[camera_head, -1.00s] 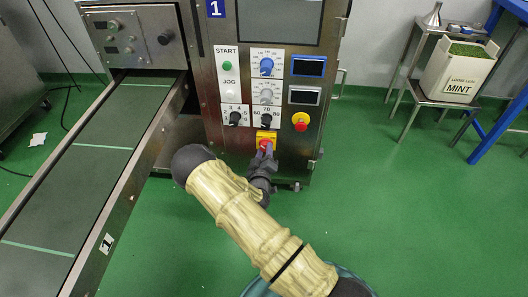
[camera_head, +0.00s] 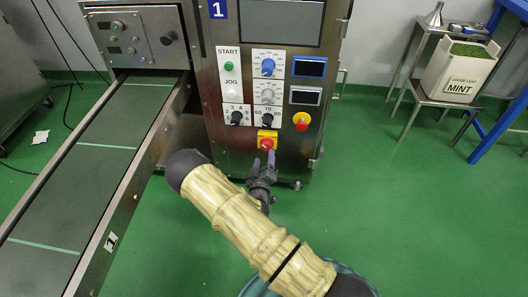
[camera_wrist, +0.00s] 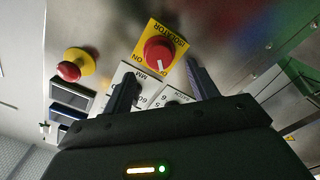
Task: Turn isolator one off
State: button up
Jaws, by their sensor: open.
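The isolator (camera_head: 267,144) is a red rotary knob on a yellow plate, low on the front of the steel machine marked 1. In the wrist view the isolator knob (camera_wrist: 158,51) has a white mark on its edge facing the gripper. The plate reads ISOLATOR, with ON beside the knob. My gripper (camera_head: 264,158) is open and empty, just below and in front of the knob in the head view. In the wrist view my gripper (camera_wrist: 160,72) has its fingers apart, with the knob beyond the gap between their tips. No contact shows.
Black dials (camera_head: 267,119) sit just above the isolator. A red emergency button (camera_head: 302,121) on yellow is to its right. A conveyor (camera_head: 90,170) runs along the left. A stool with a mint box (camera_head: 457,75) stands at right. The green floor at right is clear.

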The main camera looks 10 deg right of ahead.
jog(key=p+v, duration=0.3)
jog(key=v, duration=1)
jog(key=shift+r, duration=0.1)
notch_tip(320, 180, up, 15)
jog(key=m+g+y+p, duration=0.1)
jog(key=m+g+y, duration=0.5)
jog(key=g, duration=0.6)
jog(key=s+d+r+g, duration=0.2)
jog(key=s+d+r, duration=0.4)
jog(key=s+r, duration=0.55)
notch_tip(320, 180, up, 37)
jog(key=p, duration=3.8)
jog(key=shift+s+a+g+p, duration=0.2)
jog(key=shift+s+g+p, duration=0.15)
jog(key=shift+s, duration=0.1)
